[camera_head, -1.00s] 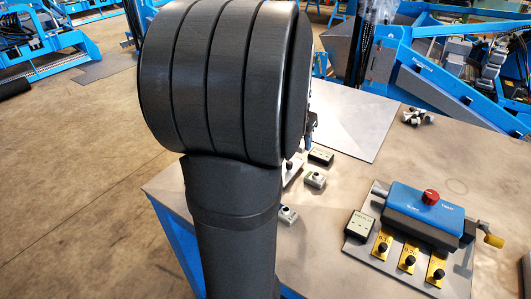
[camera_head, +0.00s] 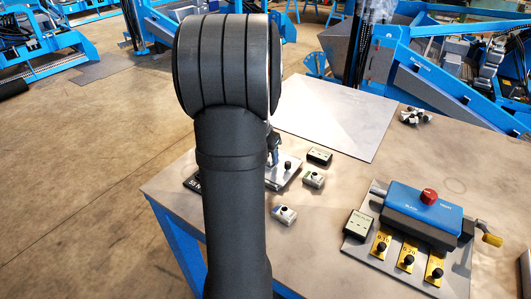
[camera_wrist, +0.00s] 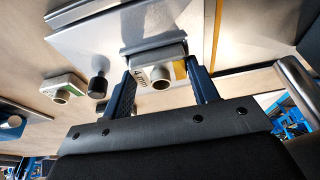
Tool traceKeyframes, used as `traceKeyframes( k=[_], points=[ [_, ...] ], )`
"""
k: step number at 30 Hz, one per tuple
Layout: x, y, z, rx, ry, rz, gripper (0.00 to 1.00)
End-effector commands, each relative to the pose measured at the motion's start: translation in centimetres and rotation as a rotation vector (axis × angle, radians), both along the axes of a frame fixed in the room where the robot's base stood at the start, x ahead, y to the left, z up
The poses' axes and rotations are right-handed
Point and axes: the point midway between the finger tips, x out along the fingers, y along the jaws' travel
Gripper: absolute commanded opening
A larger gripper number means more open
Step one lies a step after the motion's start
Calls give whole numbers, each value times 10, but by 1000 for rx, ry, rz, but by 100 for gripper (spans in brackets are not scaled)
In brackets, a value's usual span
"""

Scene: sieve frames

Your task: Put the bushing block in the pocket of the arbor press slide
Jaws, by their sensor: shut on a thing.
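In the wrist view my gripper (camera_wrist: 163,92) is shut on a light grey bushing block (camera_wrist: 142,76) with a round boss, a dark size label and a yellow stripe. A finger stands on each side of the block. The block is at the edge of a pale plate (camera_wrist: 95,42), right in front of a dark-edged slot piece, which I take as the slide's pocket (camera_wrist: 153,50). I cannot tell whether the block is inside it or only against it. In the head view my arm hides the block; a blue part of my gripper (camera_head: 274,150) shows beside the plate (camera_head: 283,180).
A black knob (camera_wrist: 98,87) stands on the plate, left of my gripper. Two similar blocks, one green-marked (camera_head: 313,178) and one blue-marked (camera_head: 284,215), stand nearby. Black labelled boxes (camera_head: 319,157) (camera_head: 360,224) and a blue fixture (camera_head: 425,208) are to the right.

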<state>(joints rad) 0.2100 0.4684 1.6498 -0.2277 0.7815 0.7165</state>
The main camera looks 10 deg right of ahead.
Motion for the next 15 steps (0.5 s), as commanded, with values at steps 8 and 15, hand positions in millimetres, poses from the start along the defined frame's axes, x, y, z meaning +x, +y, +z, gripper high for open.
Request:
traceKeyframes(
  k=[8, 15],
  points=[
    [0, 0, -2, 0, -1, -1, 20],
    [0, 0, -2, 0, -1, -1, 76]
  ],
)
